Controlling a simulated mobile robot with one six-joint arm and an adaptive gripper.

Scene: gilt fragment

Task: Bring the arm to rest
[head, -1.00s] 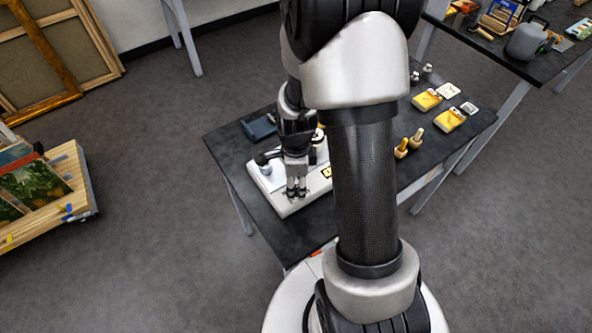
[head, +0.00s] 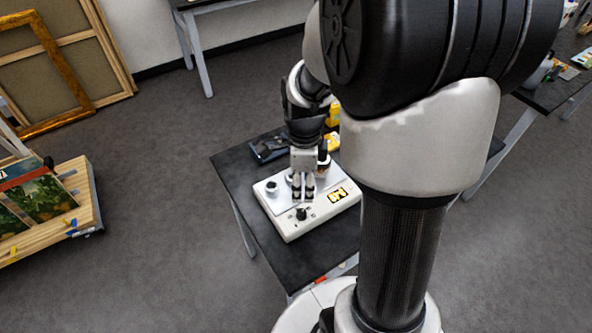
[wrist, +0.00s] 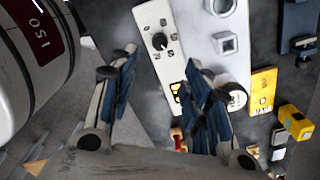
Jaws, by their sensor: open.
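My gripper (head: 303,190) hangs above a white device with a dial (head: 290,222) on the dark table, fingers pointing down. In the wrist view my gripper (wrist: 158,95) shows its two blue-padded fingers spread well apart, with nothing between them. The white device (wrist: 145,28) with its black dial lies beyond the fingertips. My arm hides much of the table's right side in the head view.
The dark table (head: 233,165) also holds a dark tray-like item (head: 268,148) and yellow items (wrist: 295,122). A wooden cart with a painting (head: 45,200) stands at the left. Open grey floor lies between.

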